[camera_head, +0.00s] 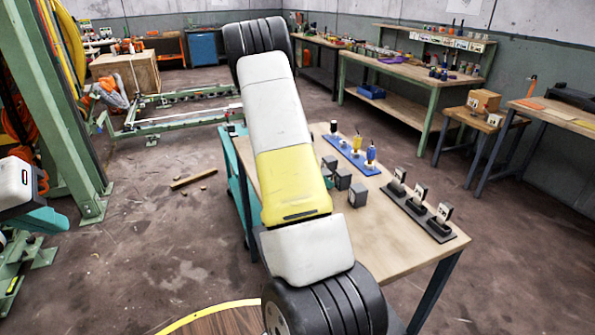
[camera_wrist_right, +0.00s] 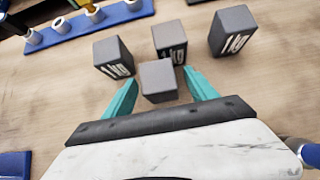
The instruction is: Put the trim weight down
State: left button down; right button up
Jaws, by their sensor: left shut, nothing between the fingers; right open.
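Several dark grey block weights stand on the wooden table (camera_head: 415,228); some show "1 kg" labels. The labelled 1 kg weights (camera_wrist_right: 113,57) stand just beyond. My left gripper (camera_head: 42,220) is shut and empty at the left edge, away from the table.
A blue rack (camera_head: 350,158) with coloured pieces and a dark tray (camera_head: 418,216) with upright labelled pieces stand on the same table. Workbenches (camera_head: 415,72) line the back and right. A green frame (camera_head: 85,150) stands at left. Bare tabletop shows near the front edge.

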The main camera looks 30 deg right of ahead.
jog(key=shift+d+f, duration=0.5)
jog(key=shift+f, duration=0.05)
jog(key=shift+c, duration=0.5)
grip_shut()
jog(key=shift+r, duration=0.1)
jog(key=shift+r, duration=0.1)
